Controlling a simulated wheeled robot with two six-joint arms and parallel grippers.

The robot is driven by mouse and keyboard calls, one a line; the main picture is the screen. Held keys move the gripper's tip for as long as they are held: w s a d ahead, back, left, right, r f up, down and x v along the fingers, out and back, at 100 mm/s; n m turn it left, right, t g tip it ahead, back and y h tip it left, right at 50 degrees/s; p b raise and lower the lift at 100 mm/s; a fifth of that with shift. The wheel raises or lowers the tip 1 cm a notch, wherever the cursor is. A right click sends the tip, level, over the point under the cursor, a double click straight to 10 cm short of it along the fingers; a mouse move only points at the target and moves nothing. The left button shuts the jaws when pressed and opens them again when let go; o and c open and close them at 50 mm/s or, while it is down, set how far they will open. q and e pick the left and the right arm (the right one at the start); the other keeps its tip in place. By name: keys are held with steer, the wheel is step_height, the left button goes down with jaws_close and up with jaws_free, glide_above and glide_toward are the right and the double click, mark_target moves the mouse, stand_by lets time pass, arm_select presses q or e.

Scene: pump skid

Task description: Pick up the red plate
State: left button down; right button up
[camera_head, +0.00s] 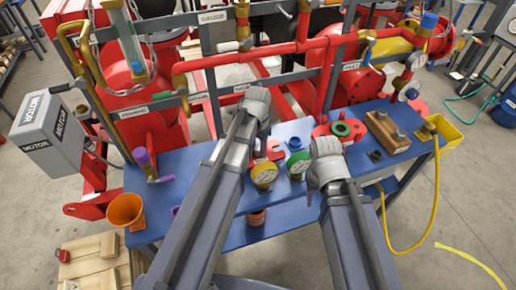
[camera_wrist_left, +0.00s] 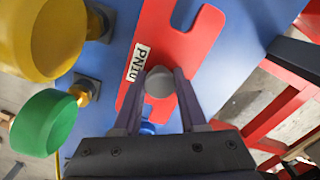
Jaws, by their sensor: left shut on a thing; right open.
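The red plate (camera_wrist_left: 205,45) has a notch at one end, a white label and a grey round knob (camera_wrist_left: 159,82). In the head view the plate (camera_head: 275,152) shows partly behind my left arm, over the blue table. My left gripper (camera_wrist_left: 160,88) is shut on the plate's knob, one finger on each side. In the head view its fingers (camera_head: 263,142) are mostly hidden by the arm. I cannot tell whether the plate touches the table. My right gripper (camera_head: 310,188) is open, right of the gauges, mostly hidden behind its wrist.
A yellow gauge (camera_head: 264,174) and a green gauge (camera_head: 298,163) stand close to the plate. Red pipework (camera_head: 265,52) runs behind the table (camera_head: 200,205). An orange cup (camera_head: 126,211) is at left; a wooden block (camera_head: 387,130) and yellow bin (camera_head: 441,133) are at right.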

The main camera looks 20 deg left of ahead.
mark_target(258, 147)
arm_select(q)
step_height(258, 147, up, 6)
steer(key=p, duration=0.5)
steer(key=shift+r, duration=0.25)
